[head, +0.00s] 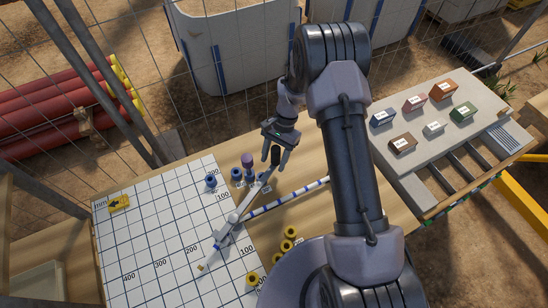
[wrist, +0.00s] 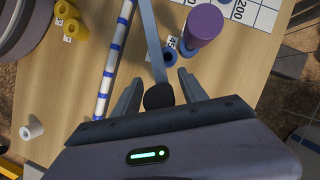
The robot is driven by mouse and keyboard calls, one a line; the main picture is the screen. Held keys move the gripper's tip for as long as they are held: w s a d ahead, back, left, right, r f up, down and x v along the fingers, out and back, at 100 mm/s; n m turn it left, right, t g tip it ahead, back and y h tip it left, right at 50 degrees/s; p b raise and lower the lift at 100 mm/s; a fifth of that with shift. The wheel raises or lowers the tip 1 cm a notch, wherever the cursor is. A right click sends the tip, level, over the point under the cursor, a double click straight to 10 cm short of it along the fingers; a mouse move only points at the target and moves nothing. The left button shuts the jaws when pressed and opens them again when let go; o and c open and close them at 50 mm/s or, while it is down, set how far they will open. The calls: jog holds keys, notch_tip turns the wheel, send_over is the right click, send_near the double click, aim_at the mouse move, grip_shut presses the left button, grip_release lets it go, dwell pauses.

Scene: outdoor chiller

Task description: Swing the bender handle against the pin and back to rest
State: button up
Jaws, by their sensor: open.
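The bender handle (head: 256,188) is a grey bar running from the bender's pivot (head: 232,219) up to a black grip (head: 275,157). In the wrist view the handle (wrist: 153,45) ends in the black grip (wrist: 158,96). My gripper (head: 277,150) is open, with its fingertips (wrist: 160,85) on either side of the grip; I cannot tell if they touch it. A purple pin (head: 247,160) stands left of the handle, apart from it; in the wrist view the pin (wrist: 205,24) is right of the handle. A white tube with blue bands (head: 290,198) passes through the bender.
Blue collars (head: 210,182) stand near the pin, one labelled 45 beside the handle. Yellow collars (head: 289,233) stand below the tube. The gridded mat (head: 150,245) is mostly clear on the left. A grey slab with colored blocks (head: 433,142) lies right.

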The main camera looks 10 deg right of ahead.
jog(key=p+v, duration=0.3)
jog(key=v, duration=1.4)
jog(key=shift+r, duration=0.2)
jog(key=shift+c, duration=0.9)
jog(key=s+m, duration=0.1)
jog(key=m, duration=0.1)
jog(key=s+d+f+m+t+y+p, duration=0.1)
jog(key=m, duration=0.1)
jog(key=shift+d+f+t+p, duration=0.15)
jog(key=shift+d+t+p, duration=0.15)
jog(key=shift+d, duration=0.05)
jog(key=c, duration=0.7)
jog(key=s+d+m+t, duration=0.1)
jog(key=s+m, duration=0.1)
jog(key=s+d+f+m+t+p, duration=0.1)
jog(key=d+m, duration=0.1)
jog(key=m, duration=0.1)
jog(key=s+d+f+m+t, duration=0.1)
jog(key=s+d+m, duration=0.1)
jog(key=m, duration=0.1)
jog(key=shift+s+d, duration=0.2)
jog(key=shift+s, duration=0.15)
grip_shut()
jog(key=w+a+f+b, duration=0.2)
jog(key=a+f, duration=0.5)
jog(key=f, duration=0.2)
jog(key=shift+w+a+f+m+b, duration=0.15)
jog(key=shift+w+f+m+b, duration=0.15)
jog(key=shift+f+m, duration=0.1)
